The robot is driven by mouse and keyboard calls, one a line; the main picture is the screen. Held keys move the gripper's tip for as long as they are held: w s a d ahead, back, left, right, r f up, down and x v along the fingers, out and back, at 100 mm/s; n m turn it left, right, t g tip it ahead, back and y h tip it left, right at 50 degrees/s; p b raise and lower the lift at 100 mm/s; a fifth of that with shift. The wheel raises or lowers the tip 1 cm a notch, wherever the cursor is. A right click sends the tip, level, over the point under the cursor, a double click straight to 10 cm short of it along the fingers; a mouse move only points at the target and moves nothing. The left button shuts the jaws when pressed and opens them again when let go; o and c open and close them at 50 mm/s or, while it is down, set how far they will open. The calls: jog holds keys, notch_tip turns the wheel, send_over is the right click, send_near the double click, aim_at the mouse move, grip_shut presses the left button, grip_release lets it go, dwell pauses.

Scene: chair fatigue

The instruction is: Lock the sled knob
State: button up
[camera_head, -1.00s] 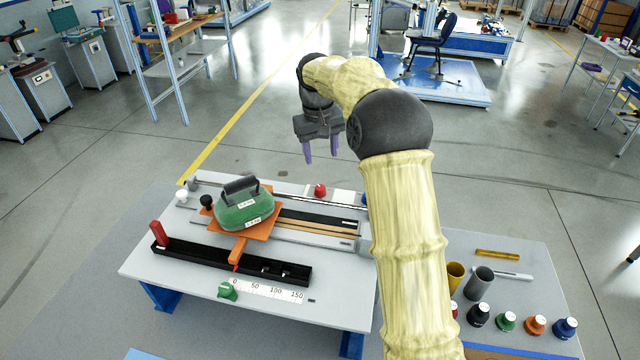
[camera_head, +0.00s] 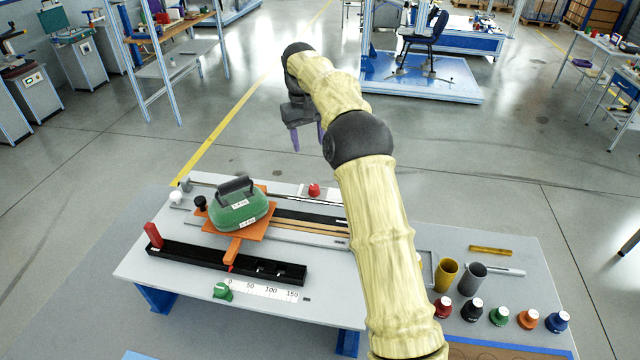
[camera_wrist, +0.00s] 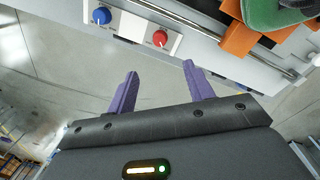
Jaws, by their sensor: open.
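The sled is an orange plate (camera_head: 251,231) on rails on the grey bench, carrying a green weight (camera_head: 240,208) with a dark handle. A black knob (camera_head: 200,202) stands at the sled's left edge; I cannot tell whether it is locked. In the wrist view, the orange sled (camera_wrist: 240,40) and green weight (camera_wrist: 275,12) show at the upper right, but the black knob does not. My gripper (camera_head: 308,136) is open and empty, beyond the bench's far side and apart from the sled. Its purple fingers (camera_wrist: 160,75) point toward the bench edge.
A red knob (camera_head: 314,190) sits on a white panel at the bench's back; a blue knob (camera_wrist: 101,15) is beside it in the wrist view. A white knob (camera_head: 176,196) is at the left. A black slotted rail (camera_head: 225,263) runs along the front. Cups and several colored weights stand at right.

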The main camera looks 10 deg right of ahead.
aim_at(314, 188)
jog(key=f+p, duration=0.1)
jog(key=f, duration=0.4)
jog(key=f+p, duration=0.1)
jog(key=f, duration=0.5)
jog(key=d+f+p, duration=0.1)
jog(key=f, duration=0.4)
jog(key=shift+w+d+f+p, duration=0.1)
jog(key=shift+f+p, duration=0.05)
jog(key=shift+p, duration=0.2)
jog(key=shift+c, duration=0.2)
